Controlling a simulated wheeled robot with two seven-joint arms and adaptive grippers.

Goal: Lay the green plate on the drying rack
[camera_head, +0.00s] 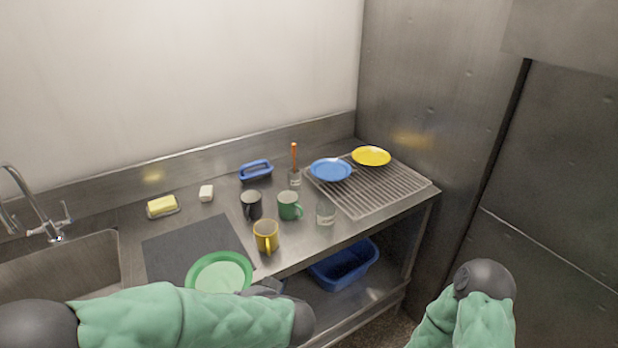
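The green plate (220,272) shows at the lower left, over the front of the dark mat (190,245). My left arm hides its near edge. I cannot tell if it rests on the mat or is held above it. My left gripper (265,287) is at the plate's lower right edge, mostly hidden by my arm; its fingers cannot be made out. The drying rack (375,197) is at the right end of the counter. A blue plate (331,169) and a yellow plate (371,156) lie along its back. My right gripper is not visible.
Black (251,205), green (287,206) and yellow (265,236) mugs and a glass (326,213) stand between mat and rack. A jar with an orange stick (295,177) stands by the rack's left edge. The rack's front is bare. A sink (60,265) is left.

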